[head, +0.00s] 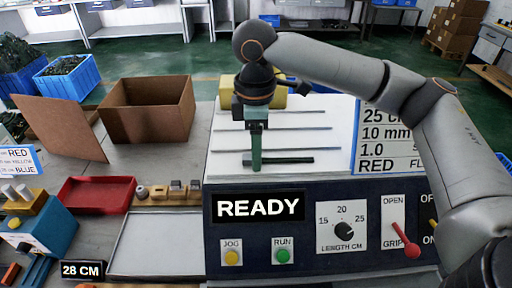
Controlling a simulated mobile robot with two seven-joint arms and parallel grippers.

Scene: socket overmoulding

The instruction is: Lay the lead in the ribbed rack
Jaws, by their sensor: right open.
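My right gripper (256,130) hangs from the arm that comes in from the right, pointing down over the white top of the machine. It is open, seen nearly edge-on, and I see nothing held in it. The white top (222,145) carries several thin grey ribs or bars, which may be the ribbed rack. I cannot make out a separate lead. My left gripper is not in view.
The machine's front panel (325,260) has a READY display (258,207), buttons, a length knob (344,237) and a red lever (409,245). A specification sign (385,140) stands right. A yellow object (226,92) is behind my gripper. Left are a cardboard box (150,115) and red tray (90,200).

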